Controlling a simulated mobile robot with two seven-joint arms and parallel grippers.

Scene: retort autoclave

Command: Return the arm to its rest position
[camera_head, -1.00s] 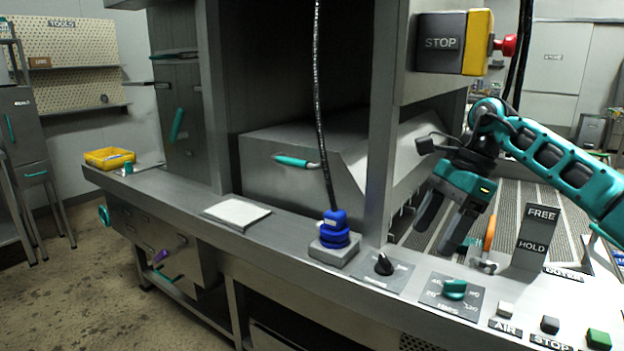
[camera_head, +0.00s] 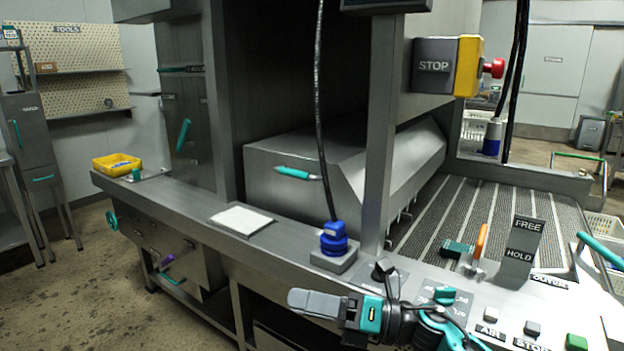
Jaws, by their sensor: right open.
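My right arm (camera_head: 440,330) reaches in at the bottom of the head view, in front of the console. Its right gripper (camera_head: 300,303) points left along the console's front edge. The grey fingers look empty and the jaws are open, though from this side they overlap. The gripper is below the blue connector and hides part of the panel near the black knob (camera_head: 383,268). My left gripper is not in view.
The console carries a blue connector (camera_head: 334,238) with a cable, a teal dial (camera_head: 445,295), an orange lever (camera_head: 481,241) and a FREE/HOLD plate (camera_head: 522,250). A STOP box (camera_head: 434,66) hangs above. The floor at left is clear.

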